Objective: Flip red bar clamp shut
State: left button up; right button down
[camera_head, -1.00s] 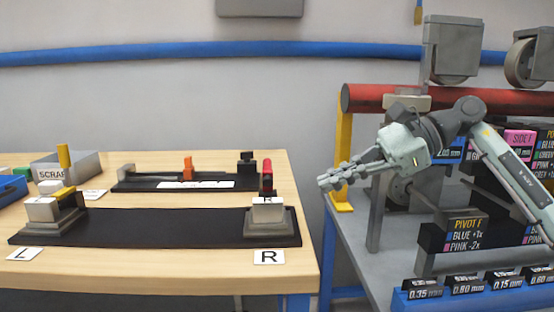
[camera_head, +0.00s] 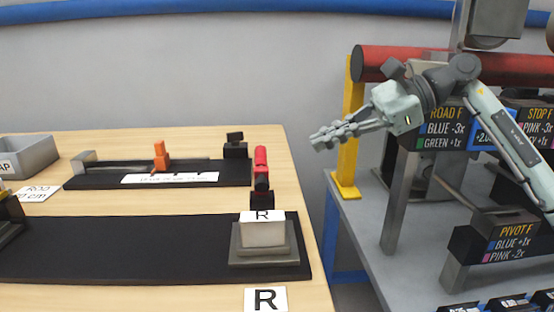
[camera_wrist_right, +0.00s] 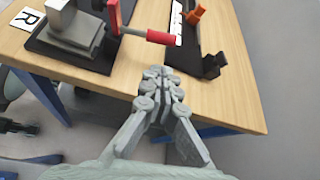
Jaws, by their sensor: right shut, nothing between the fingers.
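The red bar (camera_head: 261,165) of the clamp stands behind the white R block (camera_head: 263,233) at the right end of the near black base (camera_head: 120,248). In the right wrist view the red-tipped handle (camera_wrist_right: 160,37) sticks out sideways from the clamp's upright red part (camera_wrist_right: 113,16). My right gripper (camera_head: 322,138) is shut and empty, in the air to the right of the red bar and apart from it. In the wrist view its fingertips (camera_wrist_right: 157,72) point toward the table, just below the red handle in the picture. My left gripper is not in view.
A second black base with an orange piece (camera_head: 161,154) lies farther back on the wooden table (camera_head: 200,298). A grey bench (camera_head: 385,235) with a yellow post (camera_head: 347,130), red roller (camera_head: 410,63) and sign blocks stands right, across a gap.

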aim_at(261, 163)
jog(key=x, duration=1)
jog(key=shift+f, duration=0.1)
pick_arm(q)
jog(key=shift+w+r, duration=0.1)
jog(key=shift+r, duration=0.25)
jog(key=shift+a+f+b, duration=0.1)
jog(key=shift+b, duration=0.2)
pick_arm(e)
jog(key=shift+d, duration=0.1)
